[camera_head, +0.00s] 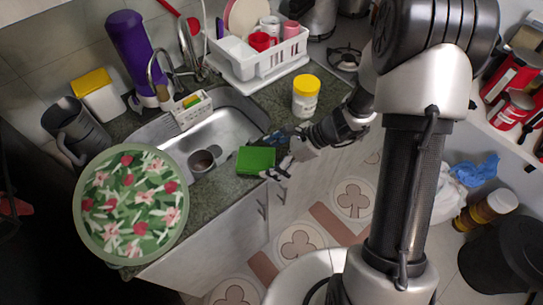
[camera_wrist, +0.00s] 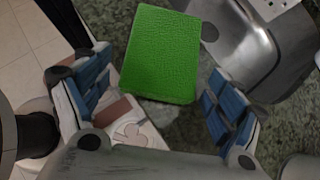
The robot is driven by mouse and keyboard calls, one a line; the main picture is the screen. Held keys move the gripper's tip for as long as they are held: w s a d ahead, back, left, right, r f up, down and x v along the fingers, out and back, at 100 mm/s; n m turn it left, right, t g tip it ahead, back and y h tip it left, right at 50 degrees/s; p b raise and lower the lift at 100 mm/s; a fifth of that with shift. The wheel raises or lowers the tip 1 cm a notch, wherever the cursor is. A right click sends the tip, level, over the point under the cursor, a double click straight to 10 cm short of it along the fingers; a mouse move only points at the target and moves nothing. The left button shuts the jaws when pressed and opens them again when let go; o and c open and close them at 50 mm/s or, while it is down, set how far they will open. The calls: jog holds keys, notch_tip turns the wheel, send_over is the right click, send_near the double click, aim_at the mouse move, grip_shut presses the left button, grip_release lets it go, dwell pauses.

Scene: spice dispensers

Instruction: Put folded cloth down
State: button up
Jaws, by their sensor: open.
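The folded cloth is a bright green, textured rectangle (camera_head: 256,160). It appears to lie on the narrow front strip of the counter, beside the sink; its underside is hidden. In the wrist view the cloth (camera_wrist: 162,52) is just beyond and between my fingertips, with its near edge facing my palm. My gripper (camera_head: 278,157) is open, its blue-padded fingers spread wide on either side. In the wrist view my gripper (camera_wrist: 150,92) shows clear gaps between both fingers and the cloth, and nothing between the pads.
A yellow-lidded jar (camera_head: 306,95) stands on the counter near my forearm. A white dish rack (camera_head: 262,58) is behind. A floral round tray (camera_head: 131,204) is at left. The counter front drops to the tiled floor (camera_head: 300,243).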

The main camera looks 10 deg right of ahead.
jog(key=shift+r, duration=0.1)
jog(key=shift+d+r+p, duration=0.1)
jog(key=shift+r+p, duration=0.15)
jog(key=shift+p, duration=0.05)
jog(key=p+v, duration=0.4)
jog(key=v, duration=0.7)
jog(key=s+d+r+n+t+h, duration=0.1)
jog(key=s+r+n+t+h, duration=0.2)
jog(key=s+r+n+h, duration=0.6)
jog(key=s+r+n, duration=0.9)
jog(key=r+n, duration=0.2)
jog(key=shift+s, duration=0.4)
jog(key=shift+o, duration=0.6)
jog(key=shift+d, duration=0.1)
